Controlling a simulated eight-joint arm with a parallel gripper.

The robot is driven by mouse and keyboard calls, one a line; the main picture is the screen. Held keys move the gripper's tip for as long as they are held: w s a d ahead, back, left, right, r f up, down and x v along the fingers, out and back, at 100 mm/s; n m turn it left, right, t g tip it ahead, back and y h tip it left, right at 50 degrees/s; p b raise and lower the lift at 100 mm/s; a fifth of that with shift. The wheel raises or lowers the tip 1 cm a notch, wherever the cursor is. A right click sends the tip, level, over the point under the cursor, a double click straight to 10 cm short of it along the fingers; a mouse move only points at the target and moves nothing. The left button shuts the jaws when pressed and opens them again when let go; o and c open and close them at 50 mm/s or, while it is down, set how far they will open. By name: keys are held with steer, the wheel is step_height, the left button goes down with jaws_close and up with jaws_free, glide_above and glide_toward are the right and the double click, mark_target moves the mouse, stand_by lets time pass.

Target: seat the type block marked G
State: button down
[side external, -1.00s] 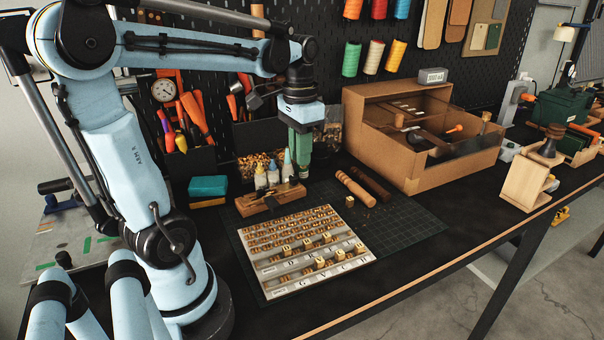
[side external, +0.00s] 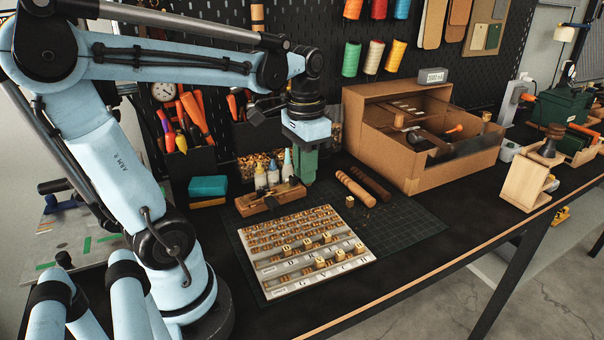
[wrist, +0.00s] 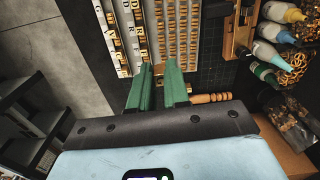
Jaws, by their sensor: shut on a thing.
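The pale type tray (side external: 262,290) lies on the cutting mat, with rows of small brass-coloured type and several taller cubes standing in its front rows. The letters printed along its front edge include a G. The tray also shows at the top of the wrist view (wrist: 151,32). My gripper (side external: 303,180) has green fingers and is over the back of the mat, behind the tray and in front of the bottles.
A loose small cube (side external: 349,201) stands on the mat right of the tray. A wooden-handled tool (side external: 355,188) lies behind it. A wooden rack (side external: 262,204) and small bottles (side external: 273,173) stand behind the tray. A cardboard box (side external: 425,178) is at the back right.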

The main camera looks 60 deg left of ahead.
steer(key=m, duration=0.1)
glide_toward(295, 277)
steer(key=a, duration=0.1)
steer(key=shift+w+d+f, duration=0.1)
steer(key=shift+d+f, duration=0.05)
steer(key=shift+f, duration=0.2)
steer(key=shift+f, duration=2.25)
steer(key=shift+f, duration=0.85)
steer(key=c, duration=1)
jaws_free()
